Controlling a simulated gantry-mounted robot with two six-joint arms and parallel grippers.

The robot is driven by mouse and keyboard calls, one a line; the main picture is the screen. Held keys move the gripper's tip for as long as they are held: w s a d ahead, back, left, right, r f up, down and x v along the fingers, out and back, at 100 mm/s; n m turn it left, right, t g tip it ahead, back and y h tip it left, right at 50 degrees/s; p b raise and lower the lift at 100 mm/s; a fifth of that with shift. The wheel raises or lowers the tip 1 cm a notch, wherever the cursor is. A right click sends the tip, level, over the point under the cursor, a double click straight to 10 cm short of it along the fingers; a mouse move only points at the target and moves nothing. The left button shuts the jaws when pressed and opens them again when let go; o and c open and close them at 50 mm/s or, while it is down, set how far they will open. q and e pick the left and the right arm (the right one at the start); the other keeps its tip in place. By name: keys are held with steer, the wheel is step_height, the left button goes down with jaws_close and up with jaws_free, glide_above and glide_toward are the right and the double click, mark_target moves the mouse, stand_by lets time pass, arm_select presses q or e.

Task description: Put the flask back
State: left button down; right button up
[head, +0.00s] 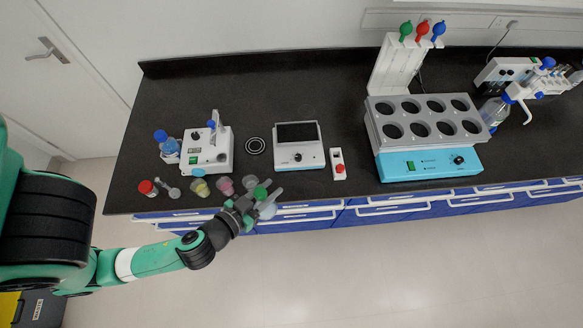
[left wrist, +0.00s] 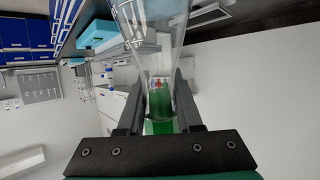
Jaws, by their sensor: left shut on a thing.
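My left gripper (head: 262,197) is at the front edge of the bench, shut on a clear glass flask (head: 268,211). The left wrist view shows the flask (left wrist: 150,22) with its glass body widening away from the jaws. A green part at its narrow end lies between the fingers of my left gripper (left wrist: 159,100). The flask looks tilted in the left wrist view. In the head view the gripper partly hides it. A grey block with several round wells (head: 420,115) sits on a blue-white heater (head: 435,163) at the right. My right gripper is not in view.
Small containers with yellow (head: 199,187) and pink (head: 225,186) contents stand by the front edge left of the gripper. A white stirrer (head: 207,150), a scale (head: 298,156) and a red-button box (head: 339,168) stand behind. Bare bench lies between box and heater.

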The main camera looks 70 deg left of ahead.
arm_select(q)
steer(key=w+a+f+p, duration=0.3)
steer(key=w+a+f, duration=0.6)
steer(key=shift+w+a+f, duration=0.2)
steer(key=shift+a+f, duration=0.15)
steer(key=shift+f, duration=0.05)
step_height(320, 180, down, 3)
steer(key=shift+w+a+f+b, duration=0.15)
steer(key=shift+b, duration=1.1)
steer(key=shift+f, duration=0.15)
steer(key=c, duration=0.6)
jaws_free()
